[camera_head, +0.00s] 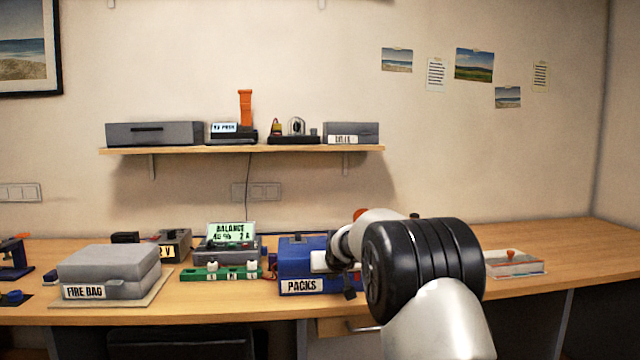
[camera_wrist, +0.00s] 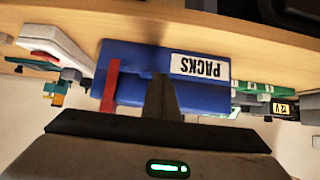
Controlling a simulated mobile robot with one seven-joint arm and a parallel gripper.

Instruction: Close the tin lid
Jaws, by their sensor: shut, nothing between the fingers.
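A blue box labelled PACKS (camera_head: 290,268), which I take to be the tin, stands on the table left of my arm. It also shows upside down in the wrist view (camera_wrist: 135,62), with a seam across its blue faces. I cannot tell how far its lid is open. My gripper (camera_wrist: 160,82) is shut and empty, with its dark fingers in front of the blue box in the wrist view. I cannot tell if they touch it. A red upright piece (camera_wrist: 110,85) shows beside the fingers. In the head view my arm hides the box's right side.
A grey FIRE BAG case (camera_head: 108,273) sits on a board at left. A green strip (camera_head: 221,271) and a charger reading BALANCE (camera_head: 230,233) stand left of the blue box. A shallow clear tray (camera_head: 515,264) lies at right. The table's far right is bare.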

